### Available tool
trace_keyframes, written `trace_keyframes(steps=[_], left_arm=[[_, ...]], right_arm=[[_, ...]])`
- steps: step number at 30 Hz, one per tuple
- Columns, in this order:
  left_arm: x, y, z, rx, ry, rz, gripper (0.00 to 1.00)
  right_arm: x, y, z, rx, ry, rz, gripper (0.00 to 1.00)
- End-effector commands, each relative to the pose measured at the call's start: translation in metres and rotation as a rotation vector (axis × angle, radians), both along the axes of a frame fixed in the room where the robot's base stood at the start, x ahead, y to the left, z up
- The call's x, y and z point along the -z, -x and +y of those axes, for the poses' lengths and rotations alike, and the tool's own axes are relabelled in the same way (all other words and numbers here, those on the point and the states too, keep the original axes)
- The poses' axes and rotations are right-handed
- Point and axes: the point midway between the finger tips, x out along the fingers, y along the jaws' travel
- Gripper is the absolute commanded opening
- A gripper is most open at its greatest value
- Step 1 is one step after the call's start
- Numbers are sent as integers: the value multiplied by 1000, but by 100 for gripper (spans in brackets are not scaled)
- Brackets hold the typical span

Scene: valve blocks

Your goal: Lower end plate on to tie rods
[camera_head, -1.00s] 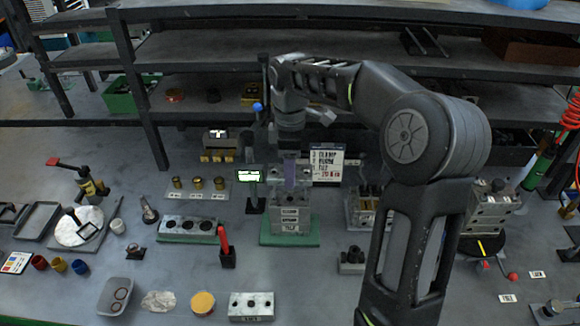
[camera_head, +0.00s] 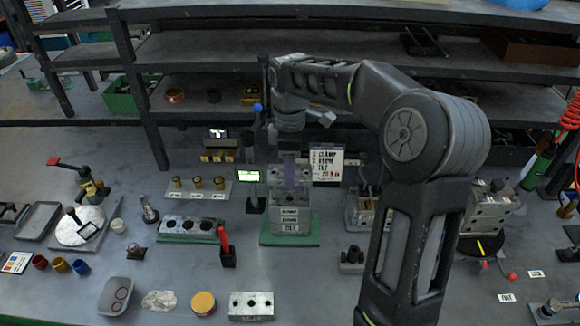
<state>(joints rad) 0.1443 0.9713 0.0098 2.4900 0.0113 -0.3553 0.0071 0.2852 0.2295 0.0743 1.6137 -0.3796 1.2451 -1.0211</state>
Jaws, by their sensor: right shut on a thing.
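My right arm reaches in from the lower right, and its gripper (camera_head: 290,178) points down over the valve stack at the centre. It is shut on a grey piece, which appears to be the end plate (camera_head: 289,196), with a purple part showing between the fingers. The valve stack (camera_head: 290,222) stands upright on a green base (camera_head: 265,238), with several labels on its front. The plate sits in line with the stack; I cannot tell whether it touches. The tie rods cannot be made out clearly behind the gripper. My left gripper is not in view.
A small lit screen (camera_head: 249,176) stands just left of the stack and a sign (camera_head: 327,163) behind it. A red-handled tool (camera_head: 225,247) and a block with holes (camera_head: 191,228) are to the left. A grey block (camera_head: 251,306) lies in front. The bench between is clear.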

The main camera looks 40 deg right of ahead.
Motion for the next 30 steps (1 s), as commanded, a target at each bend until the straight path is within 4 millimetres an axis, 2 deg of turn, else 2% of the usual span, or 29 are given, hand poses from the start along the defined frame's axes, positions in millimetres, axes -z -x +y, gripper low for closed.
trace_keyframes(steps=[22, 30], left_arm=[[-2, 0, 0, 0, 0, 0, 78], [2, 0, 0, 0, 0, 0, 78]], right_arm=[[0, 0, 0, 0, 0, -1, 0], [6, 0, 0, 0, 1, -1, 0]])
